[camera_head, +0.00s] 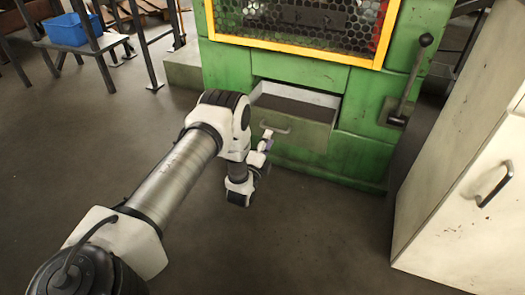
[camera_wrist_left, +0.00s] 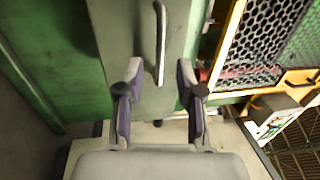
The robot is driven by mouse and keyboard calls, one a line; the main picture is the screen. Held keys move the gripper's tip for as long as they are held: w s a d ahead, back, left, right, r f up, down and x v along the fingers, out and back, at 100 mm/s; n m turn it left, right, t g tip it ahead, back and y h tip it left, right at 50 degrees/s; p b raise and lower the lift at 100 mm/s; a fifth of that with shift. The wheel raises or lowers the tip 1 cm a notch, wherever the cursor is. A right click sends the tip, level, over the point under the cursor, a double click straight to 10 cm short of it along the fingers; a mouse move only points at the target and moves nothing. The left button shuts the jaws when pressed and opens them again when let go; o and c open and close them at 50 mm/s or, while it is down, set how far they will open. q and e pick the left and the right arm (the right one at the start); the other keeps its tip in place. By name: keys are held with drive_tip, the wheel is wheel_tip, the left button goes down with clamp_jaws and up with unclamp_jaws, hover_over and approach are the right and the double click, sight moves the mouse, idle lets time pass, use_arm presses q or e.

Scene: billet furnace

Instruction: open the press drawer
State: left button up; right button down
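The green press (camera_head: 355,160) stands at the back centre. Its pale-fronted drawer (camera_head: 305,127) is pulled partly out, and its open top shows in the head view. The drawer handle (camera_head: 275,129) is on the front's left part. My left gripper (camera_head: 266,142) is right by this handle. In the left wrist view, my left gripper (camera_wrist_left: 158,75) is open, with its two fingers apart. The lower end of the handle (camera_wrist_left: 161,40) shows between the fingers, with a gap on both sides. I cannot tell the depth between them. My right gripper is in neither view.
A press lever (camera_head: 408,85) stands at the press's right side. A pale cabinet (camera_head: 470,185) with a handle fills the right. A blue bin (camera_head: 72,29) sits on a rack at upper left. The floor in front of the press (camera_head: 310,230) is clear.

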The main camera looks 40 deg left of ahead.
use_arm(q)
drive_tip(key=v, duration=0.6)
drive_tip(key=shift+s, duration=0.25)
drive_tip(key=shift+f, duration=0.1)
